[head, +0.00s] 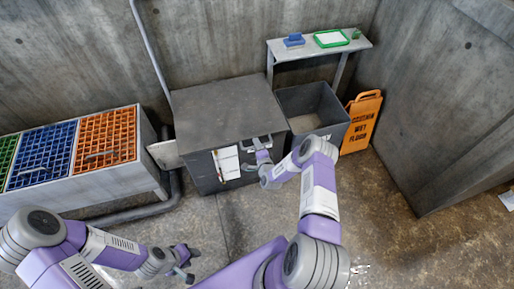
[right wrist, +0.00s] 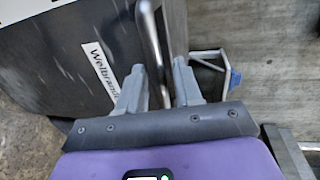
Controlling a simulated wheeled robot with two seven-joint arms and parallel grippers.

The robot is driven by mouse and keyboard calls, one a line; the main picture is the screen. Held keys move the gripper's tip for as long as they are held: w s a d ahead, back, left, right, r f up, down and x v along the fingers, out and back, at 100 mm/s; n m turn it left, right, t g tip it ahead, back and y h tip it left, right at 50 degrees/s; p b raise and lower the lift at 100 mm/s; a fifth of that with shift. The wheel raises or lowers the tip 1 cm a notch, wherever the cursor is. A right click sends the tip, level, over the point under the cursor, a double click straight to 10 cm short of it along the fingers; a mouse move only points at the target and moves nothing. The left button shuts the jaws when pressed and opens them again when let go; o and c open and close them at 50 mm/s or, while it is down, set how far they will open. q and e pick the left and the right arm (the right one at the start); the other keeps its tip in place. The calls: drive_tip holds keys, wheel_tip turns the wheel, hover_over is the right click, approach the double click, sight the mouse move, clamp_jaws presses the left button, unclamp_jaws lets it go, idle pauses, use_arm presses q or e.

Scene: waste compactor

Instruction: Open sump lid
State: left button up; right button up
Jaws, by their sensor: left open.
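A dark grey compactor box (head: 215,105) with a flat closed top stands in the middle of the head view. Its front has a white panel (head: 227,162) and a metal handle (head: 258,142). I cannot tell for sure which part is the sump lid. My right gripper (head: 263,158) is at the box's front, by the handle. In the right wrist view its two fingers (right wrist: 160,88) are apart, with an upright metal bar handle (right wrist: 150,35) between them, nearer the left finger; contact is unclear. My left gripper (head: 183,262) is open and empty above the floor at lower left.
Green, blue and orange grates (head: 106,140) top a grey bench at left. An open grey bin (head: 337,115), an orange wet-floor sign (head: 360,125) and a small shelf (head: 357,45) stand right of the box. Floor at right is mostly clear.

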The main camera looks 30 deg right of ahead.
drive_tip(key=shift+c, duration=0.4)
clamp_jaws()
drive_tip(key=shift+r, duration=0.1)
